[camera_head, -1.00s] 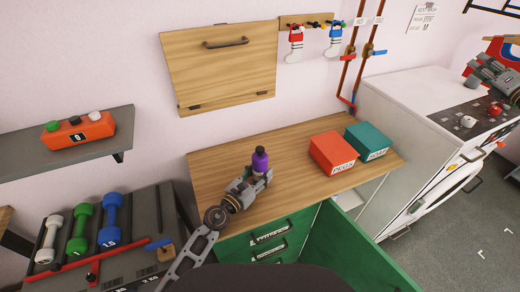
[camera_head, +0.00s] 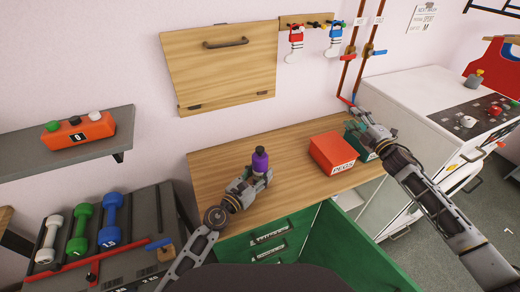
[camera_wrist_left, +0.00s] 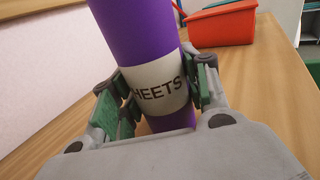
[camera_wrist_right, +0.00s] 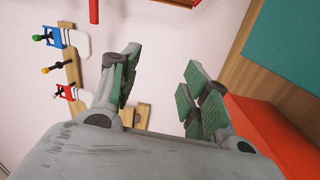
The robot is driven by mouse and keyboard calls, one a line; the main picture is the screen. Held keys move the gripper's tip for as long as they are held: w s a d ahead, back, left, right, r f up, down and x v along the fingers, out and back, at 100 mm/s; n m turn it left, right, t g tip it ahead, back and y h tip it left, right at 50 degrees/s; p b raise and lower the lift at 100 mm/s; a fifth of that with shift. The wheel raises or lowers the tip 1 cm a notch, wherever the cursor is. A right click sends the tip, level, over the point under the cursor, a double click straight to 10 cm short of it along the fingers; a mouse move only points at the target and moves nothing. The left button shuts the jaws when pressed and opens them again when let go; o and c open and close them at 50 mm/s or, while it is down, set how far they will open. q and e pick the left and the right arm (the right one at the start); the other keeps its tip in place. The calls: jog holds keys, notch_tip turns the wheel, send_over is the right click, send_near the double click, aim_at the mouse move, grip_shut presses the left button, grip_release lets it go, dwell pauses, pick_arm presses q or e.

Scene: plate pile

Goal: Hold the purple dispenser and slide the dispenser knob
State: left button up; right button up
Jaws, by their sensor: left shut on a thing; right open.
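The purple dispenser (camera_head: 260,160) stands upright on the wooden counter, with a dark top. In the left wrist view the dispenser (camera_wrist_left: 140,35) shows a white label ending in "HEETS". My left gripper (camera_head: 262,177) is shut around it at the label, one finger on each side. The knob cannot be made out clearly; the top is out of the left wrist view.
A red box (camera_head: 332,153) and a teal box (camera_head: 372,153) stand on the counter (camera_head: 215,165) right of the dispenser. Red and blue stockings hang on the wall. An open green drawer cabinet (camera_head: 340,245) is below. Counter between dispenser and red box is clear.

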jog(key=s+a+f+m, duration=0.1)
jog(key=a, duration=0.2)
jog(key=s+a+f+m, duration=0.1)
jog(key=s+a+m, duration=0.1)
jog(key=a, duration=0.2)
jog(key=s+a+f+m, duration=0.1)
jog(key=s+a, duration=0.1)
jog(key=a, duration=0.2)
jog(key=shift+y, duration=0.3)
jog(key=s+a+m, duration=0.5)
jog(key=a, duration=0.3)
jog(key=m+g, duration=0.1)
jog(key=m, duration=0.6)
send_near(262, 152)
jog(key=shift+s+f, duration=0.1)
jog(key=shift+s, duration=0.25)
jog(key=shift+w, duration=0.15)
jog(key=shift+x, duration=5.9)
